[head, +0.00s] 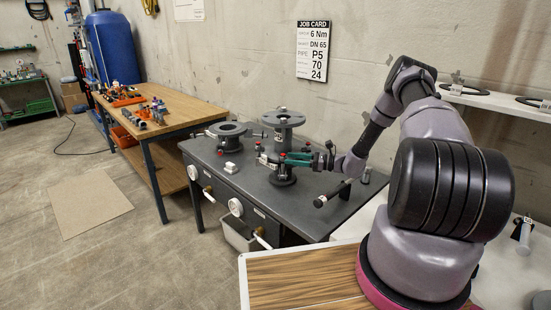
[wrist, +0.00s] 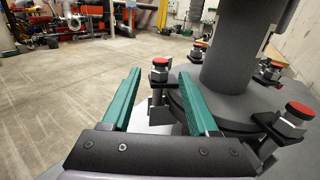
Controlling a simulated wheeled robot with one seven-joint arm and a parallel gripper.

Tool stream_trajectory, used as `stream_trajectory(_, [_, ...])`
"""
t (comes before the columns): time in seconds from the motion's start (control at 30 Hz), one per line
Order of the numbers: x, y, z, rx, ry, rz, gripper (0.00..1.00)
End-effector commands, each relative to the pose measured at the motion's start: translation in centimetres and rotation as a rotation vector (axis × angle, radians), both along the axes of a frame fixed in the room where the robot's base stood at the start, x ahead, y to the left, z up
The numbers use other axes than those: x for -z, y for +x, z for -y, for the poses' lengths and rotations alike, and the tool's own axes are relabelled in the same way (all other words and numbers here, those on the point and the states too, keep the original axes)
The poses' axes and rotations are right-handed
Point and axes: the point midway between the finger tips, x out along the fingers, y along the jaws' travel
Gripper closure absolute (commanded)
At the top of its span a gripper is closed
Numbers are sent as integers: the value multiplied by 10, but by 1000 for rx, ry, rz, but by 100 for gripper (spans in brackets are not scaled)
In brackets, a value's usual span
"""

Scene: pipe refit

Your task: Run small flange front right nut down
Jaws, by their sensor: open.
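My gripper (head: 284,159) reaches in from the right at the upright grey pipe on the dark bench. In the wrist view my gripper (wrist: 160,85) is open, its two green fingers pointing forward. A red-topped nut (wrist: 160,72) on a stud at the flange edge shows between the fingertips, close to the right one; I cannot tell if they touch. The grey flange (wrist: 235,110) with its thick pipe (wrist: 240,50) is to the right. Another red-topped nut (wrist: 290,122) sits nearer on the right, and others show behind. I cannot tell which is the front right nut.
A wooden table (head: 170,108) with parts stands further left. Floor is open at left.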

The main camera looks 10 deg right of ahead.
Motion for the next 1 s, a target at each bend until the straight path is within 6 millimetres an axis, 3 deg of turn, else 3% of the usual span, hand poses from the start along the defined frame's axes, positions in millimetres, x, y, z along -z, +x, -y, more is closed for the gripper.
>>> stream_trajectory(0.1, [0, 9, -25, -4, 0, 0, 40])
stream_trajectory(0.33, [0, 23, -56, -2, 0, 1, 40])
stream_trajectory(0.77, [0, 27, -67, -1, -1, 1, 40])
stream_trajectory(0.87, [0, 27, -67, -1, -1, 1, 71])
stream_trajectory(0.93, [0, 27, -67, -1, -1, 1, 97])
stream_trajectory(1.0, [0, 27, -67, -1, -1, 1, 100])
